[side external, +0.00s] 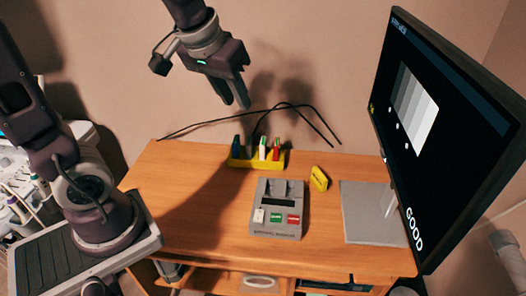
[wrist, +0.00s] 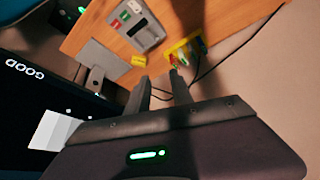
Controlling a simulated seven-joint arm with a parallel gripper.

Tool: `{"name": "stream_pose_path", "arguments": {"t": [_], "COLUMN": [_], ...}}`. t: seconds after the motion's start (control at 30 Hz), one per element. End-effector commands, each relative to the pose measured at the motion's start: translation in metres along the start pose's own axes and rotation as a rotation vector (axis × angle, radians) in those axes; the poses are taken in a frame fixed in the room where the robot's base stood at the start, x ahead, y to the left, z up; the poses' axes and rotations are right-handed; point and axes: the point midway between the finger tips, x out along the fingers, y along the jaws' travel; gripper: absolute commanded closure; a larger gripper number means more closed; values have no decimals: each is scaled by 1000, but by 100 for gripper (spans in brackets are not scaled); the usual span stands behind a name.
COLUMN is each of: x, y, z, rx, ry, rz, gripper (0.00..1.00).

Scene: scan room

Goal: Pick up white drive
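The white drive (side external: 263,147) stands upright in a small yellow holder (side external: 241,163) at the back of the wooden desk, between a dark piece and a red drive (side external: 276,149). A bit of green shows at its top. My gripper (side external: 237,104) hangs in the air above the holder, with its fingers apart and nothing between them. In the wrist view, my gripper's fingers (wrist: 160,76) point toward the yellow holder (wrist: 172,49), which lies beyond the right fingertip.
A grey device (side external: 268,191) with white, green and red buttons stands in front of the holder. A yellow block (side external: 319,179) lies to its right. A large monitor (side external: 440,130) on a grey base (side external: 365,225) fills the right side. Black cables (side external: 215,122) run behind the holder.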

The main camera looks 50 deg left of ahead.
Motion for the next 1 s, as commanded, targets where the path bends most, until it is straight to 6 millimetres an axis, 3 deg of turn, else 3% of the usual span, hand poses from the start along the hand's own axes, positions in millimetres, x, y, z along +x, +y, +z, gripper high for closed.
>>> {"name": "stream_pose_path", "arguments": {"t": [0.03, 0.1, 0.2, 0.3, 0.4, 0.83, 1.0], "x": [34, 86, 165, 232, 275, 348, 364], "y": [-6, -18, -38, -58, -71, -83, -87], "z": [-25, -57, -85, -93, -90, -79, -79], "rx": [-63, -154, -265, -339, -382, -401, -402], "ry": [-22, -30, -34, -36, -37, -40, -38], "rz": [-36, -84, -143, -184, -206, -215, -214], "gripper": [73, 73, 73, 73, 73, 73, 73]}}
